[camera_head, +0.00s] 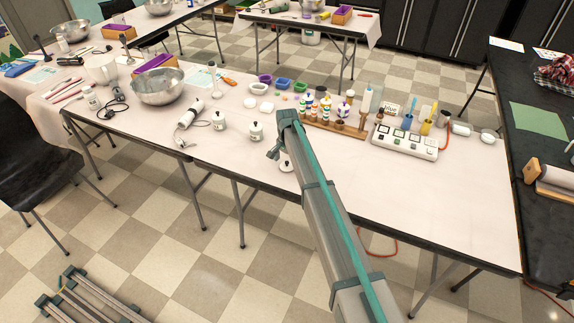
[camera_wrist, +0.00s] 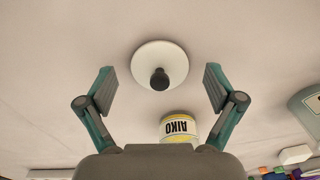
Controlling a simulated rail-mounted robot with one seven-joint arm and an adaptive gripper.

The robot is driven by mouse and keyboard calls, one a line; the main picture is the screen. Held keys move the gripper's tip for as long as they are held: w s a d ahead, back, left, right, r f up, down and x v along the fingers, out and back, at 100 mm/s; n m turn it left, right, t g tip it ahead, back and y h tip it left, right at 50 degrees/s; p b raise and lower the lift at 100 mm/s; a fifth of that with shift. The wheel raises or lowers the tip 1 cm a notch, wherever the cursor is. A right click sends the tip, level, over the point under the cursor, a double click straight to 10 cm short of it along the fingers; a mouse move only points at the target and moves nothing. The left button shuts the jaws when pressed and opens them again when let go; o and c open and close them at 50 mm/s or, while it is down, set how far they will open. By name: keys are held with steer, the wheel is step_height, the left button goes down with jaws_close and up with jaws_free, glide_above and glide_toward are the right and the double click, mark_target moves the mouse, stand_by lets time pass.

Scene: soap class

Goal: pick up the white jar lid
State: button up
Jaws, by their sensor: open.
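The white jar lid (camera_wrist: 145,58) is a round white disc with a dark knob in its middle. In the wrist view it lies on the pale tabletop, ahead of my gripper (camera_wrist: 160,88) and centred between its fingers. The fingers are spread wide, apart from the lid, with nothing held. In the head view the lid (camera_head: 287,167) shows near the table's front edge, partly hidden by my arm. My gripper (camera_head: 274,151) is mostly hidden there too.
Two white jars (camera_head: 255,133) stand to the left in the head view. A wooden rack of bottles (camera_head: 335,122) is behind right. The front right tabletop (camera_head: 440,195) is clear.

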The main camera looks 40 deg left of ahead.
steer(key=c, duration=0.9)
steer(key=shift+r, duration=0.1)
